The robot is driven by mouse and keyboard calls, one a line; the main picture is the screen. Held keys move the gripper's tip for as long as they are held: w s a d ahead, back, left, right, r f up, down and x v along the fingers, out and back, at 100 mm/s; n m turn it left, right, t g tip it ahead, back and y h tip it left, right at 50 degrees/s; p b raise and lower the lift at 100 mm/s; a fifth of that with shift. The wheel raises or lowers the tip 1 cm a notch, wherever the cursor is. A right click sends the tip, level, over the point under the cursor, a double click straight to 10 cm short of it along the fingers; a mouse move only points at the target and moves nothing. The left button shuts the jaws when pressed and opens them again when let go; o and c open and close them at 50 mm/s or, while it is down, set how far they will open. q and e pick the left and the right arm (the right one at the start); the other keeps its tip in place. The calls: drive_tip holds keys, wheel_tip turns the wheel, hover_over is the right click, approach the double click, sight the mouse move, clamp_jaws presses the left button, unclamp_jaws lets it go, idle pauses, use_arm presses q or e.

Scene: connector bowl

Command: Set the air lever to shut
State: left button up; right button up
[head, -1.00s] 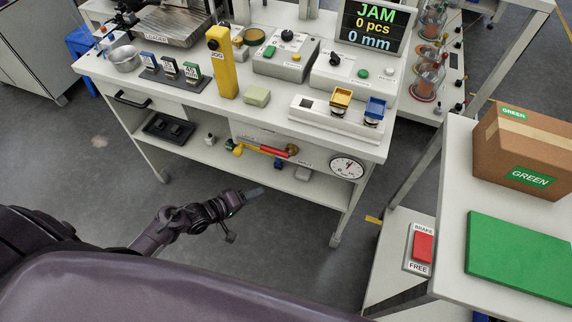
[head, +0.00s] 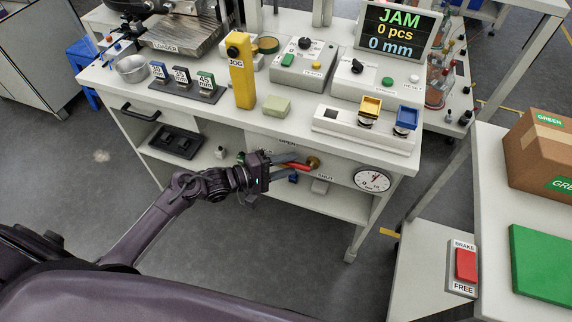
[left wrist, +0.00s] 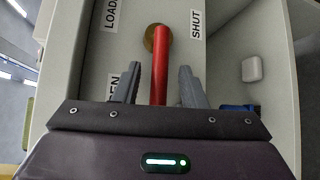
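The air lever (head: 300,167) is a red bar on a brass pivot (head: 313,162), on the front of the workbench below its top. In the head view it points left from the pivot. The "OPEN" label (head: 287,143) is above it and the "SHUT" label (head: 325,177) is below right. My left gripper (head: 287,163) is at the lever, fingers toward the pivot. In the left wrist view the red lever (left wrist: 159,72) lies between the two open fingers, with a gap on each side. Its lower end is hidden by the gripper body. My right gripper is out of view.
A round gauge (head: 373,180) is right of the lever. The bench top (head: 215,115) overhangs above my gripper, and a lower shelf (head: 335,205) lies beneath. A side stand carries a red brake switch (head: 466,264). The floor in front is clear.

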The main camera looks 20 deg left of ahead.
use_arm(q)
clamp_jaws()
idle(0.3)
